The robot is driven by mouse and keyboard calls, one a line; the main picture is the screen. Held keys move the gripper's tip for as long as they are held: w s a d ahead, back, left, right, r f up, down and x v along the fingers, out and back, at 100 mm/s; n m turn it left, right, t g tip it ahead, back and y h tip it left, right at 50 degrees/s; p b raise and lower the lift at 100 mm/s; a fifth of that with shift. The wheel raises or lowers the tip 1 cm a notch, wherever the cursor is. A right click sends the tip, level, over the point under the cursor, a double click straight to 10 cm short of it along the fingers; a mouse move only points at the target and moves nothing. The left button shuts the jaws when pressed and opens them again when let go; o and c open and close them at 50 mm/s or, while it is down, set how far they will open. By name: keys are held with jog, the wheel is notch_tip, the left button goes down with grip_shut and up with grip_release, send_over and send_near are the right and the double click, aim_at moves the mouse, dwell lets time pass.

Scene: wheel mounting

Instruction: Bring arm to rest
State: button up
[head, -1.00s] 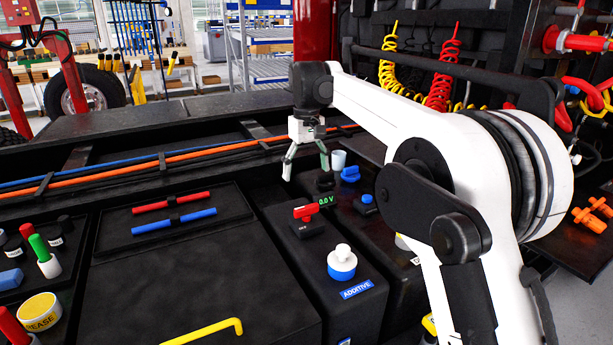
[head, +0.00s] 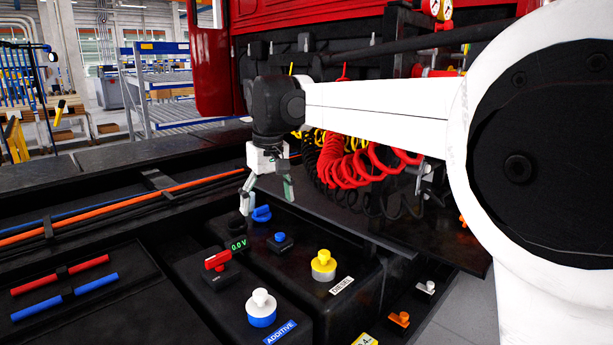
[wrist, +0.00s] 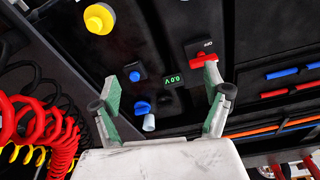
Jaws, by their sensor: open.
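My gripper (head: 267,194) hangs at the end of my white arm, pointing down above the black deck. Its two fingers are spread, with nothing between them. It is near the blue knob (head: 261,214) and the red switch (head: 218,260) with the green 0.0 V display (head: 238,245). In the wrist view the open fingers of my gripper (wrist: 163,100) frame the display (wrist: 173,80), with the red switch (wrist: 205,61) by the right finger. A pale cup (wrist: 149,123) beside the blue knob (wrist: 142,107) shows between the fingers. Whether the fingers touch anything is unclear, but they look clear of the deck.
A white-and-blue ADDITIVE cap (head: 262,308) and a yellow DIESEL cap (head: 323,265) stand up from the black tanks. Red coiled hoses (head: 350,165) hang behind my arm. Red and blue bars (head: 60,273) lie at the left. Blue-framed racks (head: 160,85) stand farther back.

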jog(key=s+d+m+t, duration=0.3)
jog(key=s+d, duration=1.1)
jog(key=d, duration=0.4)
jog(key=s+d+f+m+t, duration=0.1)
jog(key=s+d+f+m, duration=0.1)
jog(key=s+d+f, duration=0.3)
jog(key=s+d+f+m+t, duration=0.1)
jog(key=s+d+f, duration=0.5)
jog(key=s, duration=0.6)
jog(key=shift+s+f+m+h, duration=0.25)
jog(key=shift+f+m+h, duration=0.15)
jog(key=shift+f, duration=0.15)
jog(key=shift+d+t, duration=0.1)
jog(key=shift+t, duration=0.2)
